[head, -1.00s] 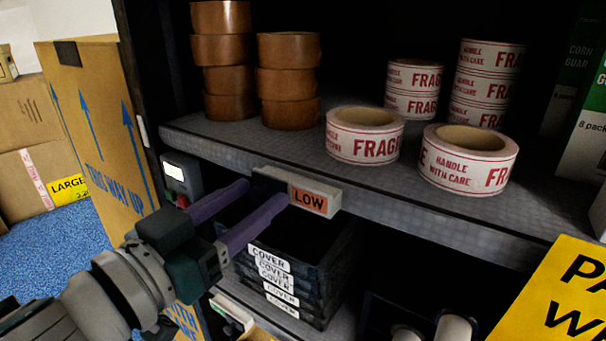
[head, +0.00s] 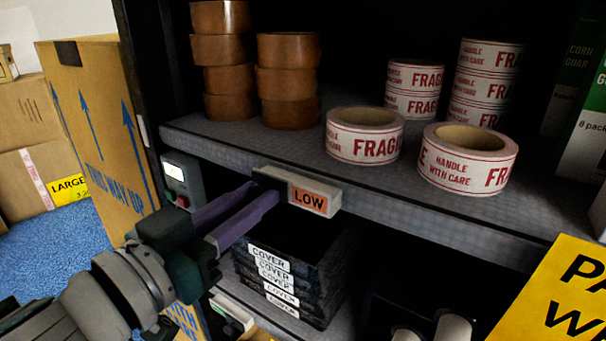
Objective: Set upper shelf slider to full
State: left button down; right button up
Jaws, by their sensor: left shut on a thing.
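The upper shelf slider (head: 296,190) is a pale grey piece on the front edge of the upper shelf (head: 400,206). Its orange label reads LOW. My left gripper (head: 262,191) comes in from the left, with its two purple fingers close together at the slider's left end. It is shut on the slider; the exact contact at the fingertips is hard to see. My right gripper is not in view.
Brown tape rolls (head: 288,80) and FRAGILE tape rolls (head: 364,135) stand on the upper shelf. Below are stacked black COVER trays (head: 290,262). A grey box with a red button (head: 183,185) hangs left of the slider. A yellow sign (head: 565,290) is at lower right.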

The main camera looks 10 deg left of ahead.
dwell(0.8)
pick_arm(q)
jog(key=d, duration=0.1)
jog(key=s+d, duration=0.1)
jog(key=d, duration=0.2)
jog(key=shift+s+d+p, duration=0.4)
jog(key=shift+s+d, duration=0.1)
jog(key=shift+d, duration=0.2)
jog(key=c, duration=0.7)
grip_release()
jog(key=v, duration=1)
